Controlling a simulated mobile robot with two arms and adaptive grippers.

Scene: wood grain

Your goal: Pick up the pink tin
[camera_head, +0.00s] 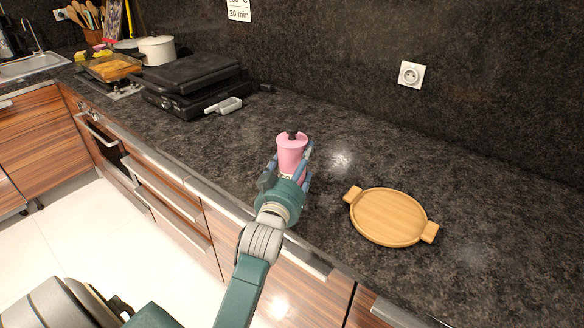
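The pink tin (291,150) is a small upright cylinder with a dark knob on its lid, at the middle of the head view over the dark stone counter. My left gripper (289,167) reaches it from the front, with one finger at each side of its body. The fingers are at or very close to its sides; I cannot tell whether they press on it. The tin's lower part is partly hidden by the gripper, so its contact with the counter is unclear.
A round wooden tray (388,217) with two handles lies to the right of the tin. A black grill (195,84) with a grey handle stands back left, with a white pot (157,50) beyond. The counter around the tin is clear; its front edge runs close below.

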